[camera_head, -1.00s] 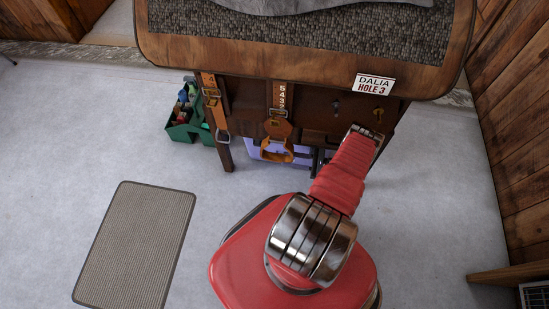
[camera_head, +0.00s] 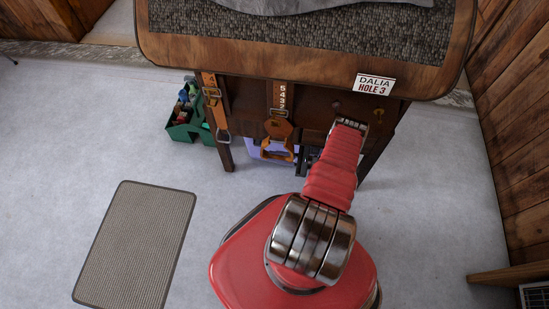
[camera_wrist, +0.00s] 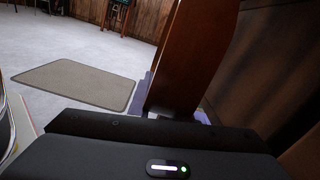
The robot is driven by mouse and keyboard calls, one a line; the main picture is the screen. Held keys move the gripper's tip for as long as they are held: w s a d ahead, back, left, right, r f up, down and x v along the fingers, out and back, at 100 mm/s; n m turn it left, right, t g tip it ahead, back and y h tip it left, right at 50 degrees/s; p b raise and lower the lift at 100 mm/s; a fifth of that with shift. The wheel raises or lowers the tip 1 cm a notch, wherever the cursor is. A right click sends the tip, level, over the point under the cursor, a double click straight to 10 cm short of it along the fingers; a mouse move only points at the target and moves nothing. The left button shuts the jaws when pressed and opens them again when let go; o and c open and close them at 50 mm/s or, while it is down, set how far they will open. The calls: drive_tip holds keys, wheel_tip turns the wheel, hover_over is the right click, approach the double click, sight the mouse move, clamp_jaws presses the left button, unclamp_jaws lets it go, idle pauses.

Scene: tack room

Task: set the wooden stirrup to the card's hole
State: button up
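The wooden stirrup (camera_head: 268,154) hangs at the lower end of a tan strap (camera_head: 280,93) on the front of the brown stand. The strap has white numbers down it and a metal buckle (camera_head: 277,113); the lower numbers are too small to read surely. The card (camera_head: 374,84) reads "DALIA HOLE 3" and sits on the stand's edge, right of the strap. My gripper (camera_head: 304,160) shows as a dark shape just right of the stirrup, mostly hidden behind my red arm.
A green tote (camera_head: 190,130) stands on the floor beside the stand's left leg (camera_head: 226,155). A grey mat (camera_head: 135,245) lies front left. A plank wall (camera_head: 518,130) bounds the right. The floor between is clear.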

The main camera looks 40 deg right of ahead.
clamp_jaws()
drive_tip(key=shift+a, duration=0.15)
drive_tip(key=shift+s, duration=0.1)
